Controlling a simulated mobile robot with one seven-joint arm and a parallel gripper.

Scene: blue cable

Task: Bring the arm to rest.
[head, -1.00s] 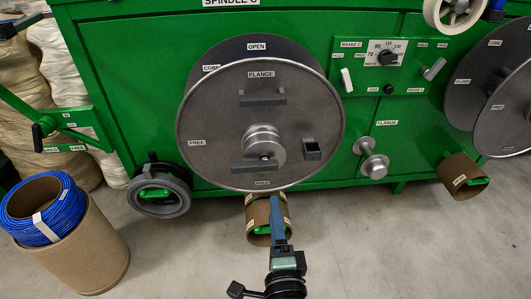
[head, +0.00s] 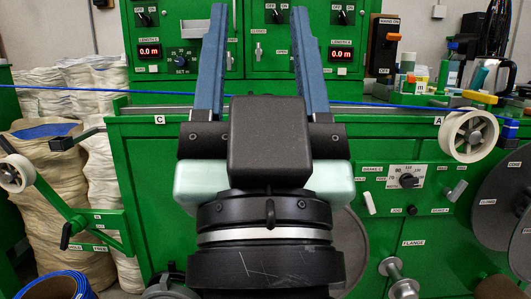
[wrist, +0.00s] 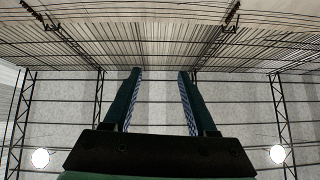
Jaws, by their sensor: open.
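My gripper (head: 258,12) stands upright, large and close in the middle of the head view. Its two blue fingers point up and are spread wide apart, with nothing between them. In the wrist view my gripper (wrist: 160,73) also shows open and empty, its fingers toward the roof. It touches nothing that I can see. My wrist and gripper hide the middle of the green machine (head: 150,200) and most of the grey flange reel behind.
A blue cable (head: 390,104) runs across the machine behind my fingers. A blue coil (head: 55,286) is at the bottom left. A white reel (head: 468,136) and cluttered bottles stand at the right.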

